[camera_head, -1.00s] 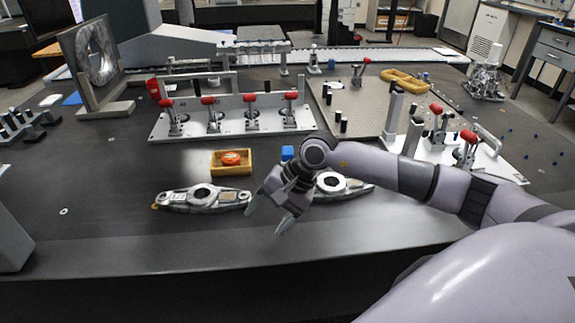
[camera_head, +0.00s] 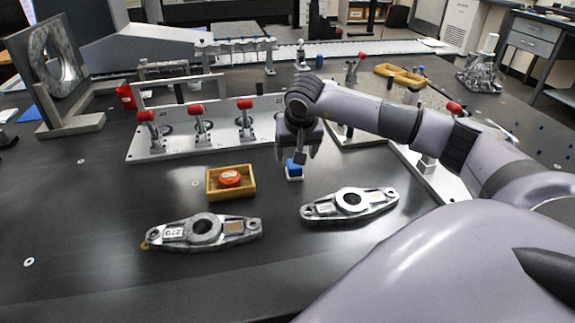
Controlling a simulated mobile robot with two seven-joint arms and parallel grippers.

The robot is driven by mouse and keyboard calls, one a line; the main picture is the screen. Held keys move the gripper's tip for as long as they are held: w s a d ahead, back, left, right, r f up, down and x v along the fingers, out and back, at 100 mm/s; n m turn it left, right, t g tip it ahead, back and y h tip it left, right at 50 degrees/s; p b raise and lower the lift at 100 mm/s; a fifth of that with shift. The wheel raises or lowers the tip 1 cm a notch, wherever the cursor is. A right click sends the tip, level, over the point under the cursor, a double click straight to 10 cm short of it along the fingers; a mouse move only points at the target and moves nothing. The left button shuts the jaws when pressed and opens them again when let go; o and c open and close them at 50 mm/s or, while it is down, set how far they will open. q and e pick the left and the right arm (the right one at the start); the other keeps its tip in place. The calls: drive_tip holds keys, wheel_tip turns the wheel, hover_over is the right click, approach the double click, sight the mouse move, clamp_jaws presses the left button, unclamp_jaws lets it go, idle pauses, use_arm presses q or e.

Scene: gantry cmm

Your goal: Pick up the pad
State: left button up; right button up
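A small blue block with a white lower part (camera_head: 294,170), which looks like the pad, sits on the dark table right of the small wooden tray. My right gripper (camera_head: 297,154) is just above and behind it, pointing down with its fingers apart. The gripper partly covers the block's top, and I cannot tell whether they touch. My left gripper is not in view.
The wooden tray (camera_head: 213,190) holds a red-orange round piece (camera_head: 230,178). Two metal arm-shaped parts (camera_head: 204,229) (camera_head: 351,203) lie nearer. A plate with red-handled clamps (camera_head: 140,155) stands behind. The table's front is clear.

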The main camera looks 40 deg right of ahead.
sight(294, 169)
drive_tip(key=x, duration=0.6)
drive_tip(key=shift+f+b, duration=0.1)
drive_tip(key=shift+b, duration=0.2)
drive_tip(key=c, duration=1.1)
